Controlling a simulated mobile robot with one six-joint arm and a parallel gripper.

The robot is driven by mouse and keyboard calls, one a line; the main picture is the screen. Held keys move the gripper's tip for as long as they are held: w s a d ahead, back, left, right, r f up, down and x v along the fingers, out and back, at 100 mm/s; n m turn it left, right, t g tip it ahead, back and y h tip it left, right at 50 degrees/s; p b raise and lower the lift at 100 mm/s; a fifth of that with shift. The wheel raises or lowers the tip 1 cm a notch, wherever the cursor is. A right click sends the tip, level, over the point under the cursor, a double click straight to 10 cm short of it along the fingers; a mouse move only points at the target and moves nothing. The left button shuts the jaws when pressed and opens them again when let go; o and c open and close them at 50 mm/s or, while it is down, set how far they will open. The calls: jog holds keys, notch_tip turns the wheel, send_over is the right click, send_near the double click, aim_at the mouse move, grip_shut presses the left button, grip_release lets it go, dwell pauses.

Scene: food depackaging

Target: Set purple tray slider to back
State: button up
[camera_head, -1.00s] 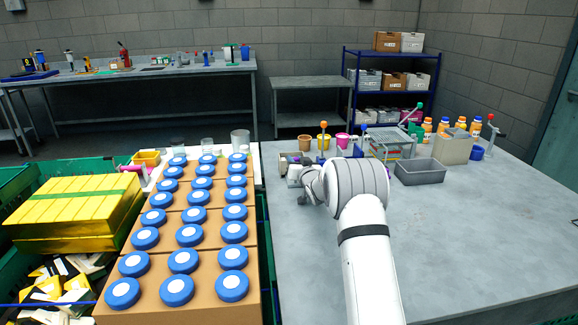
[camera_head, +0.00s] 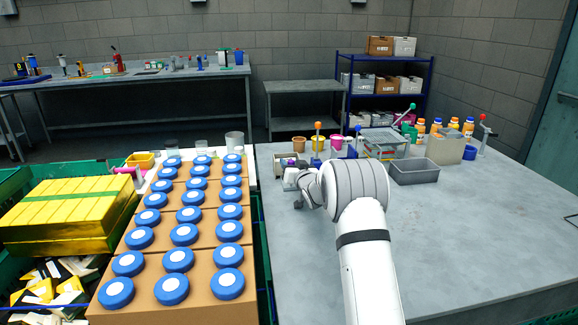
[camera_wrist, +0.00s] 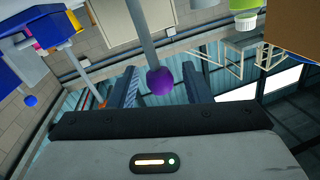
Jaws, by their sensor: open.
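A purple ball knob (camera_wrist: 160,80) sits on the end of a grey rod (camera_wrist: 142,35) in the wrist view. My gripper (camera_wrist: 160,90) is open, with one dark finger on each side of the knob and visible gaps between them. I cannot tell how deep the knob sits between the fingers. In the head view a small purple spot (camera_head: 291,161) shows at the grey fixture (camera_head: 279,168) on the table's far left. My wrist hides part of that fixture, and the fingers are hard to make out there. The tray on the slider is not clearly visible.
Coloured cups (camera_head: 336,142), a grey bin (camera_head: 414,172) and a green-knobbed lever (camera_head: 411,107) stand along the table's back. The table's front right is clear.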

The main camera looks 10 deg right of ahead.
jog(key=s+d+b, duration=0.1)
jog(key=s, duration=0.6)
jog(key=shift+s+d, duration=0.25)
jog(key=shift+s, duration=0.05)
jog(key=s+a+r+g+h+p, duration=0.1)
jog(key=s+g, duration=0.6)
jog(key=s, duration=1.8)
jog(key=s+a+r+g+h+p, duration=0.1)
jog(key=s+g, duration=0.7)
jog(key=s, duration=1.7)
jog(key=shift+s+a+h, duration=0.15)
jog(key=shift+a+h, duration=0.3)
jog(key=shift+h, duration=0.25)
